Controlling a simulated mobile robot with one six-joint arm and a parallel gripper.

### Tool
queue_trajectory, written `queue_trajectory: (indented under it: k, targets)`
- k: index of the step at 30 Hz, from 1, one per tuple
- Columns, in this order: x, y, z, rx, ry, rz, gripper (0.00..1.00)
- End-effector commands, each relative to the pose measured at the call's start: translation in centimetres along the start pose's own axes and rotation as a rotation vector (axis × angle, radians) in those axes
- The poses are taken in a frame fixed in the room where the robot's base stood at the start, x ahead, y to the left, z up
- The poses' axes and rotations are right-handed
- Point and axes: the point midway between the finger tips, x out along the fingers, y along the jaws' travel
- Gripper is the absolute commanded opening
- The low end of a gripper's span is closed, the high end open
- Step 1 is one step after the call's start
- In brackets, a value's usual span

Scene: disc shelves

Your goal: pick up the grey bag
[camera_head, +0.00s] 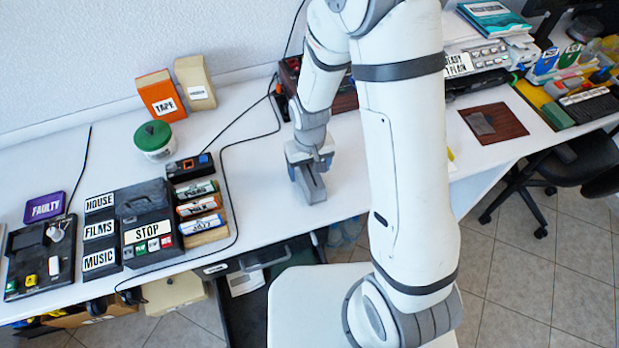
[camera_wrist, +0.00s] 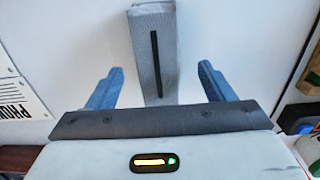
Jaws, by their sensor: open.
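The grey bag (camera_wrist: 153,50) shows in the wrist view as an upright-looking grey block with a dark slit down its face. In the head view the grey bag (camera_head: 312,186) is on the white table below my gripper, partly hidden by it. My gripper (camera_wrist: 160,70) is open, with one blue-grey finger on each side of the bag and a gap between each finger and the bag. In the head view my gripper (camera_head: 308,160) points down at the bag; its fingertips are hard to make out there.
The white table (camera_head: 265,190) is clear around the bag. To the left are a cassette rack (camera_head: 200,212), a STOP panel (camera_head: 147,232), a green-lidded jar (camera_head: 153,142) and an orange TAPE box (camera_head: 162,95). A black cable (camera_head: 226,180) runs nearby. A dark red box (camera_head: 342,92) stands behind my arm.

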Motion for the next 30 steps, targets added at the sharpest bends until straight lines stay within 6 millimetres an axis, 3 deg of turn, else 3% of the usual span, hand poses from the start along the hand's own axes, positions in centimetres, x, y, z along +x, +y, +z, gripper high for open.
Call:
queue_trajectory:
  k: [9,20,30]
  targets:
    - [4.0,0.2,0.6,0.001,-0.003,0.000,0.75]
    - [4.7,0.2,0.6,0.002,0.000,0.000,0.75]
    - [4.6,0.3,0.6,0.003,0.000,0.000,0.47]
